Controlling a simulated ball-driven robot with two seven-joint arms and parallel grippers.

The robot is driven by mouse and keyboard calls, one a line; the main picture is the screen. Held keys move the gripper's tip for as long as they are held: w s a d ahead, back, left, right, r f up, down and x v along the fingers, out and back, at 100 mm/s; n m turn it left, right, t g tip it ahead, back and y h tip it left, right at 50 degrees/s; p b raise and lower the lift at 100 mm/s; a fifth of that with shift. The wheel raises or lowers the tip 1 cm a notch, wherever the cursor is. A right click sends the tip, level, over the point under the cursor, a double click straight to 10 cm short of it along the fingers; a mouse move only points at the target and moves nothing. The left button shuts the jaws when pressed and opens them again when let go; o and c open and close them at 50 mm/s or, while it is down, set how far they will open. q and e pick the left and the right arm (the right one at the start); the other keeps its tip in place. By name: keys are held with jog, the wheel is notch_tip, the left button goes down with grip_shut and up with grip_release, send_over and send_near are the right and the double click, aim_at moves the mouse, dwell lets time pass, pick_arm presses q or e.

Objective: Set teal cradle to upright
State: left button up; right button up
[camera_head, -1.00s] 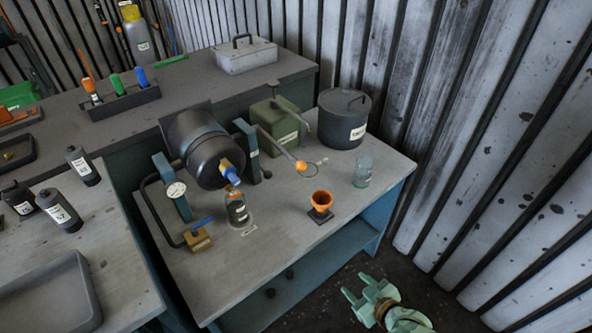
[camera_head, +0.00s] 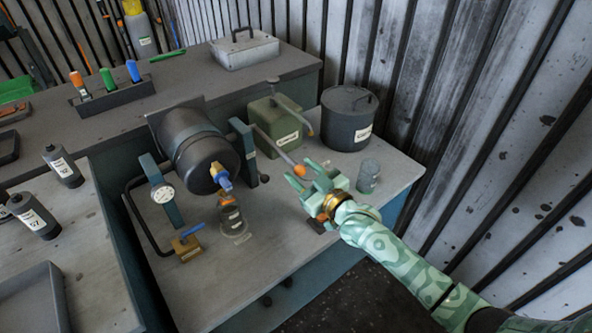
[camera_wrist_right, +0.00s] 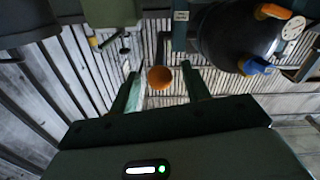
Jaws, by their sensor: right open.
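The teal cradle has two teal posts, the left one (camera_head: 164,197) with a round gauge and the right one (camera_head: 243,140). A dark drum (camera_head: 195,150) hangs tilted between them, its blue-and-brass spout pointing down toward the front right. A grey rod runs from behind the right post to an orange ball knob (camera_head: 300,171). My right gripper (camera_head: 298,168) is open, its fingers around or just in front of this knob. In the right wrist view an orange round thing (camera_wrist_right: 160,78) shows between the open fingers (camera_wrist_right: 162,88); contact cannot be told. My left gripper is out of view.
A glass jar (camera_head: 369,176) stands right of my right gripper. A lidded dark pot (camera_head: 348,125) and a green can (camera_head: 275,130) stand behind. The bench's front is clear.

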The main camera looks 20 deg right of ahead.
jog(key=shift+b+x, duration=0.3)
jog(key=shift+x, duration=1)
